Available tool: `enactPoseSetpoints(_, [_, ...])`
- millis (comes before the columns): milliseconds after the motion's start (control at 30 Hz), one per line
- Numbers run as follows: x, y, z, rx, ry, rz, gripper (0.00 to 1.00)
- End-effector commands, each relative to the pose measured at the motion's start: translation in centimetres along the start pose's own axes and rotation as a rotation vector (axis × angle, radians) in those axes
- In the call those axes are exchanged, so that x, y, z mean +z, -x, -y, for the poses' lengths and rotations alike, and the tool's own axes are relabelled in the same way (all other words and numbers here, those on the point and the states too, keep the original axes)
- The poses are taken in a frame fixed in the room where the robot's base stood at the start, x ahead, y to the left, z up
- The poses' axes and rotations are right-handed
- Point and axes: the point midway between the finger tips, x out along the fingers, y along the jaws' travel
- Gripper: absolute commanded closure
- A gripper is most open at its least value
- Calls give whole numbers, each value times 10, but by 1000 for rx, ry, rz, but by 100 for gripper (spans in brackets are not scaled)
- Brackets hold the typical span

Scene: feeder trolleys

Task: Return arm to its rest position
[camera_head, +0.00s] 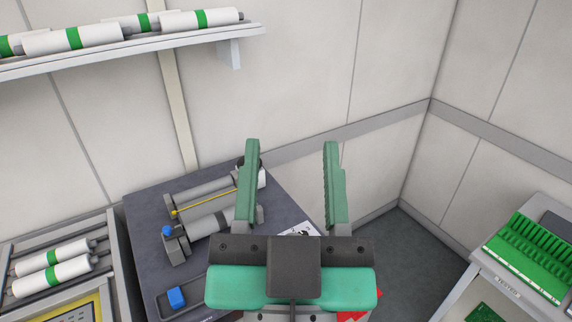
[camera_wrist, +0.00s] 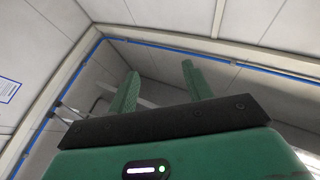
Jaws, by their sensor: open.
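My gripper (camera_head: 291,150) is in the middle of the head view, green with a dark crossbar. Its two fingers stand wide apart with nothing between them. It is raised in front of a dark-topped table and hides part of that table's right side. In the wrist view my gripper (camera_wrist: 158,72) also shows open and empty, with only pale wall panels and a blue line beyond it.
The dark table (camera_head: 146,215) carries a grey roller device (camera_head: 205,222) and a blue block (camera_head: 176,298). A shelf (camera_head: 130,50) holds several white-and-green rolls. A trolley (camera_head: 110,235) with rolls stands left. A green slotted rack (camera_head: 530,250) stands right. Floor (camera_head: 405,250) shows between.

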Motion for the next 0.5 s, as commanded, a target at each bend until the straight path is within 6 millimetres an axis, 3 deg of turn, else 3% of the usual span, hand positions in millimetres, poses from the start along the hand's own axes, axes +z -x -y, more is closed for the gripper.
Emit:
enactPoseSetpoints(33, [-22, 4, 4, -12, 12, -59, 50])
enactPoseSetpoints(133, [-43, 10, 6, -17, 33, -120, 50])
enactPoseSetpoints(467, [-45, 10, 6, -18, 36, -126, 50])
enactPoseSetpoints(500, [-53, 6, 6, -18, 35, -126, 50])
